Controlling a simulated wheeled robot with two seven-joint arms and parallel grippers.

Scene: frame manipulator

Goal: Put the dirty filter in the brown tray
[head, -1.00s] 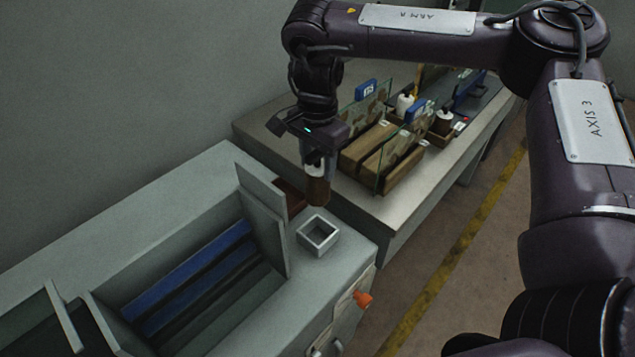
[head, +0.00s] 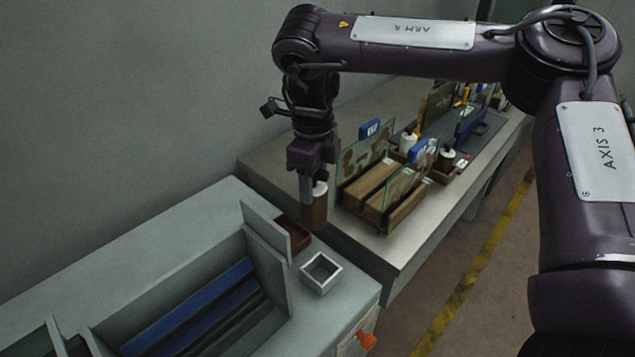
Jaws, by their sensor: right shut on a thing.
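My right gripper (head: 314,180) points down and is shut on the dirty filter (head: 315,212), a brown upright cylinder with a pale top. The filter hangs just right of and above the brown tray (head: 297,236), as seen in the head view. The tray sits on the grey cabinet top behind an upright grey panel, which hides part of it. I cannot tell the exact height of the filter above the tray. My left gripper is not in view.
A small square grey holder (head: 321,273) stands in front of the tray. The upright grey panel (head: 266,235) borders the open bay with blue slats (head: 190,308). A bench (head: 400,240) at right holds a wooden rack (head: 385,195) with glass panes and bottles (head: 447,158).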

